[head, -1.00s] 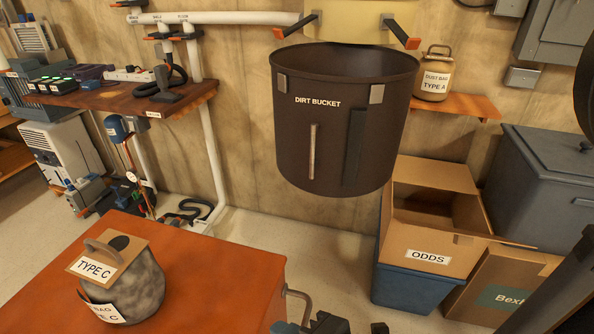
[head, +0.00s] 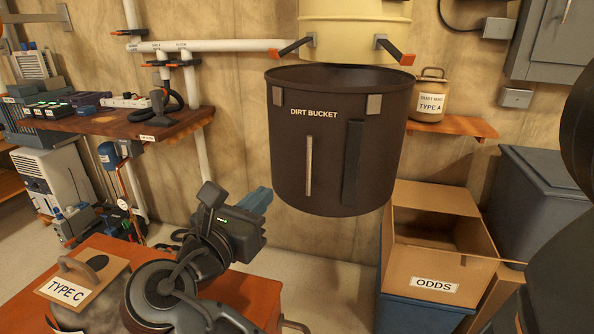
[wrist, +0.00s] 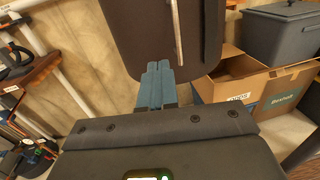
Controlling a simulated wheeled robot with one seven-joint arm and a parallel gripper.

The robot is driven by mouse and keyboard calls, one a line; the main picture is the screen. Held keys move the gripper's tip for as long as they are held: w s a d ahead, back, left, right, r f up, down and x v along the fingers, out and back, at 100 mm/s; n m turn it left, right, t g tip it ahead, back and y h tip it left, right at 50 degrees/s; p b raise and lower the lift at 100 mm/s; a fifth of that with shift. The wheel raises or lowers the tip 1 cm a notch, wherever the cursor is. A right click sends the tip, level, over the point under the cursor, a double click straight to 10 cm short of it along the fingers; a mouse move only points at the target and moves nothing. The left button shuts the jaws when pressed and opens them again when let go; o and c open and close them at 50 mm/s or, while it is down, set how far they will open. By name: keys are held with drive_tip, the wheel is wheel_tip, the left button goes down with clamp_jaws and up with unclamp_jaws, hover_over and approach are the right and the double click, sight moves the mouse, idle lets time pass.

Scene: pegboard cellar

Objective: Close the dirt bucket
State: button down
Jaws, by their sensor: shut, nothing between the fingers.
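The dirt bucket (head: 330,160) is a dark brown tub labelled DIRT BUCKET. It hangs below a cream cylindrical body (head: 350,30) on the wall, and its open rim shows under that body. Two orange-tipped latch levers (head: 290,47) (head: 396,51) stick outward above the rim, apart from the bucket's grey catch plates (head: 374,104). A pale upright strip and a dark upright bar are on its front. My gripper (head: 260,200) is shut and empty, low and left of the bucket. In the wrist view its blue fingertips (wrist: 158,72) point toward the bucket's lower part (wrist: 150,35).
A TYPE C dust bag (head: 75,285) sits on the orange-red cabinet (head: 260,300) below my arm. An open ODDS box (head: 430,265) stands below right of the bucket. A TYPE A dust bag jar (head: 430,95) is on a small shelf (head: 465,127). A tool shelf (head: 120,125) is at left.

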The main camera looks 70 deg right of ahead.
approach(305, 157)
drive_tip(key=d, duration=0.6)
drive_tip(key=shift+s+d+b, duration=0.3)
drive_tip(key=shift+d+b, duration=0.1)
drive_tip(key=shift+d, duration=0.1)
